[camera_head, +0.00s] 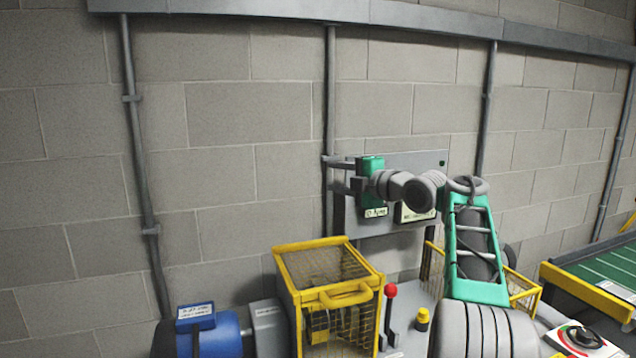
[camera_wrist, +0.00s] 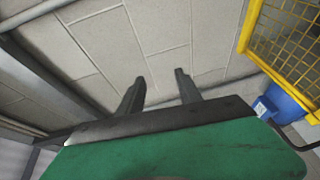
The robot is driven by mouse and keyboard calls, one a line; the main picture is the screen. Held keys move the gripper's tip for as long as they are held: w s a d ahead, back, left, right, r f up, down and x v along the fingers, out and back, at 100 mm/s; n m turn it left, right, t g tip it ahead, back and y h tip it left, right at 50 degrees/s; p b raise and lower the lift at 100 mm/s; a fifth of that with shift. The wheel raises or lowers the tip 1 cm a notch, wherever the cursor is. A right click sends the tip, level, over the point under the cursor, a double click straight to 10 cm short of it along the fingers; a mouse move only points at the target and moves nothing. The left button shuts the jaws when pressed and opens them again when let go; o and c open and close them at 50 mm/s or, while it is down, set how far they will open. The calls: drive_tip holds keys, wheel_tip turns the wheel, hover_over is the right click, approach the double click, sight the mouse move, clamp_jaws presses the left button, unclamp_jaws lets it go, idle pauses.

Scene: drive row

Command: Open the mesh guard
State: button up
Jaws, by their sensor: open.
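The mesh guard (camera_head: 312,265) is a yellow-framed box with dark wire mesh, at the lower middle of the head view. It looks closed, with a yellow handle (camera_head: 346,297) along its upper front edge. Yellow mesh that appears to be the guard (camera_wrist: 288,40) also shows at the upper right of the wrist view. My gripper (camera_head: 328,173) is above and behind the guard, near the wall, pointing left. In the wrist view its two dark fingers (camera_wrist: 160,77) are apart with nothing between them. It does not touch the guard or handle.
A blue motor (camera_head: 220,335) stands left of the guard. A red-knobbed lever (camera_head: 391,292) and a yellow button (camera_head: 422,318) stand to its right. A grey panel (camera_head: 425,165) is behind my arm. Another yellow mesh frame (camera_head: 526,294) is partly hidden by my arm. A green conveyor (camera_head: 610,265) is far right.

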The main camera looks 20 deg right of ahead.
drive_tip(key=shift+s+d, duration=0.1)
drive_tip(key=shift+s, duration=0.15)
drive_tip(key=shift+c, duration=0.4)
